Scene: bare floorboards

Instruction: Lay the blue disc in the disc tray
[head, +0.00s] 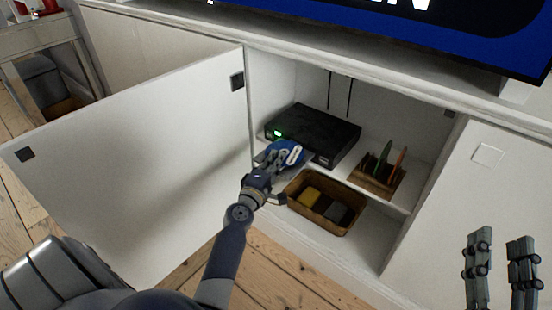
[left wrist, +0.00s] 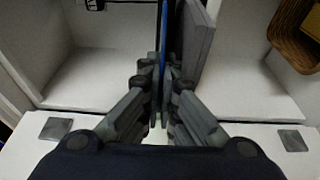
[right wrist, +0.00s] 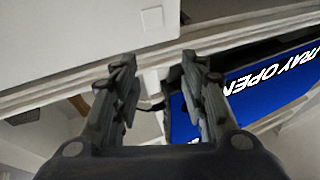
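The blue disc (head: 293,149) is in my left gripper (head: 281,157), in front of the black player (head: 325,133) on the cabinet shelf. In the left wrist view the disc (left wrist: 163,50) shows edge-on between the fingertips of my left gripper (left wrist: 164,92), which are shut on it. The grey disc tray (left wrist: 196,48) sticks out right beside the disc, roughly parallel to it; I cannot tell whether they touch. In the head view the tray is mostly hidden by the gripper. My right gripper (head: 499,262) is open and empty at the lower right; its fingers also show in the right wrist view (right wrist: 160,85).
A wooden rack (head: 372,180) with green and orange discs stands right of the player. A wicker basket (head: 345,229) with several cases sits below. The white cabinet door (head: 130,160) stands open at left. The screen (right wrist: 255,95) above shows "TRAY OPEN".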

